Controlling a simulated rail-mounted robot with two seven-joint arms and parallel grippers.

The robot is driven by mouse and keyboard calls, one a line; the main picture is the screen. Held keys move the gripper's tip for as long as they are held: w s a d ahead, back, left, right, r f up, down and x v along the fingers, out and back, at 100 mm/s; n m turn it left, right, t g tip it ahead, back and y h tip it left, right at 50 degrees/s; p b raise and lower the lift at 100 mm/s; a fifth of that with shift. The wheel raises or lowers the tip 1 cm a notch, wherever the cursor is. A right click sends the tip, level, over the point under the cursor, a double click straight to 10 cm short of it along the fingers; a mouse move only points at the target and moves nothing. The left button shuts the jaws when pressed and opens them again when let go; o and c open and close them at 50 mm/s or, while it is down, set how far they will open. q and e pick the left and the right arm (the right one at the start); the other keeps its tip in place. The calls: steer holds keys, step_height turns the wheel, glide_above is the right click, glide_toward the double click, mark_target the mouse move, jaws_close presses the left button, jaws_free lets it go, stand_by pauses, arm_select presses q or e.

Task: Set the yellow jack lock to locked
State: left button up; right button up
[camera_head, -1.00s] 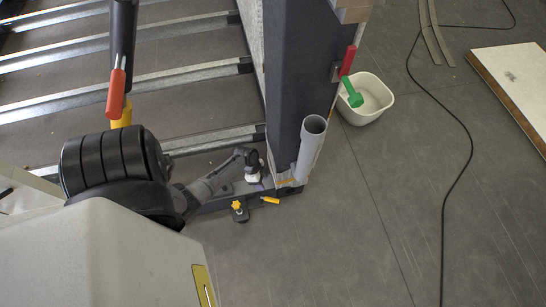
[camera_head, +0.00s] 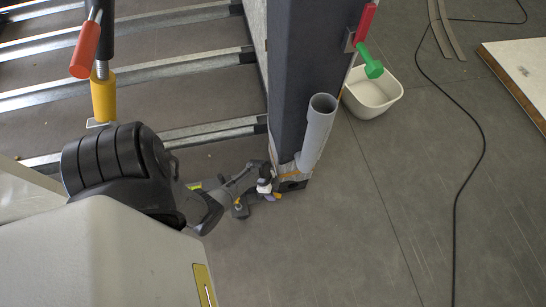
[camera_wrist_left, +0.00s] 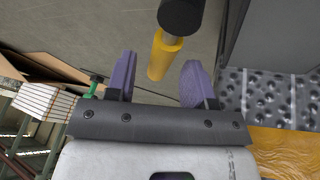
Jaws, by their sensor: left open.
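In the wrist view a yellow cylinder (camera_wrist_left: 165,52) with a thick black end (camera_wrist_left: 181,16) lies just beyond and between the two purple fingers of my left gripper (camera_wrist_left: 158,85). The fingers stand apart, with nothing between their pads. In the head view my left gripper (camera_head: 272,190) is low by the foot of the dark post, beside a small yellow piece (camera_head: 278,196) that it partly hides. Contact cannot be told. A larger yellow sleeve (camera_head: 103,97) with a red handle (camera_head: 86,50) stands at the left. My right gripper is not in view.
The dark post (camera_head: 303,75) and a grey pipe (camera_head: 318,135) rise close beside my left gripper. A red handle (camera_head: 366,22), a green handle (camera_head: 372,62) and a white tub (camera_head: 375,98) are beyond. A black cable (camera_head: 470,150) crosses clear floor at the right.

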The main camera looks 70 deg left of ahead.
arm_select(q)
steer(key=shift+w+d+f, duration=0.1)
steer(key=shift+d+f, duration=0.05)
steer(key=shift+f, duration=0.2)
steer(key=shift+c, duration=0.5)
jaws_close()
